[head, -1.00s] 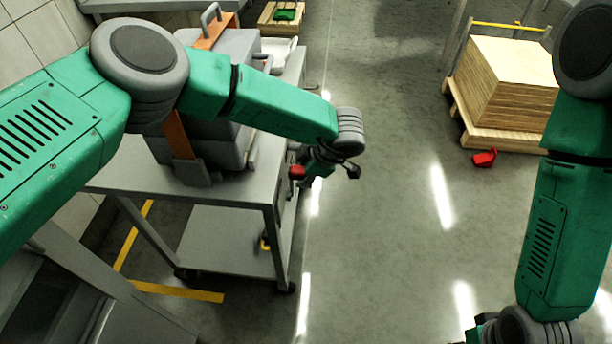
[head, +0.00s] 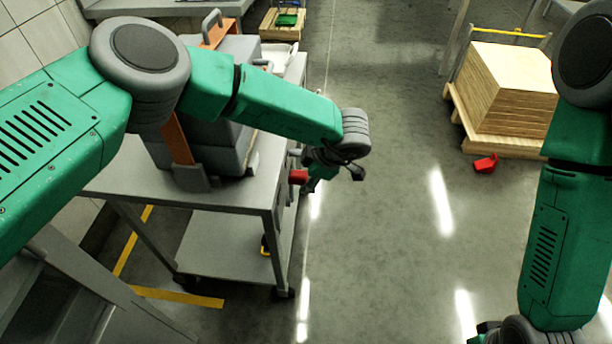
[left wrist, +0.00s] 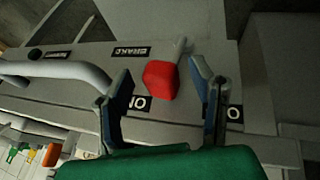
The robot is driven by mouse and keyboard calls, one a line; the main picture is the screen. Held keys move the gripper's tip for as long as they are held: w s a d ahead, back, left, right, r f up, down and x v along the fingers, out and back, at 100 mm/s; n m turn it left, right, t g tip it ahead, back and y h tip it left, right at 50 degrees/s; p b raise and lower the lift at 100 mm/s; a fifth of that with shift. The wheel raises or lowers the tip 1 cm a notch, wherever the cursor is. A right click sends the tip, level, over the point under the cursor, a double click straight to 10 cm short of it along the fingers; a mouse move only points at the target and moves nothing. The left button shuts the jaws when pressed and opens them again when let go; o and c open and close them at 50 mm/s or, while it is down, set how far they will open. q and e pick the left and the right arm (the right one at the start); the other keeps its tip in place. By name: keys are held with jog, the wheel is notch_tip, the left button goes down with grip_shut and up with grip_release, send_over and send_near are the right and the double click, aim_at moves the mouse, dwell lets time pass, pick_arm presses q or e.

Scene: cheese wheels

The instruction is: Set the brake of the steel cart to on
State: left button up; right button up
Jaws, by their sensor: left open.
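The steel cart (head: 255,196) stands at the left, with its brake lever on the end panel. The lever's red knob (head: 298,177) shows beside my left gripper (head: 314,174). In the left wrist view the red knob (left wrist: 160,80) is between the two open fingers of my left gripper (left wrist: 160,70), with space at each side. The grey lever (left wrist: 180,47) runs up and right from it. A BRAKE label (left wrist: 131,51) is above, an ON label (left wrist: 138,102) is near the left finger, and another label (left wrist: 235,113) is partly hidden by the right finger. My right gripper (head: 487,330) barely shows; its fingers are hidden.
A grey case (head: 225,140) with an orange strap sits on the cart. A grey bar handle (left wrist: 70,70) is left of the brake. A pallet with stacked boards (head: 510,85) and a red object (head: 485,163) are at right. Floor between is clear.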

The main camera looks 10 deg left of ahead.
pick_arm(q)
jog(key=v, duration=1)
jog(key=shift+d+r, duration=0.15)
jog(key=shift+r, duration=0.15)
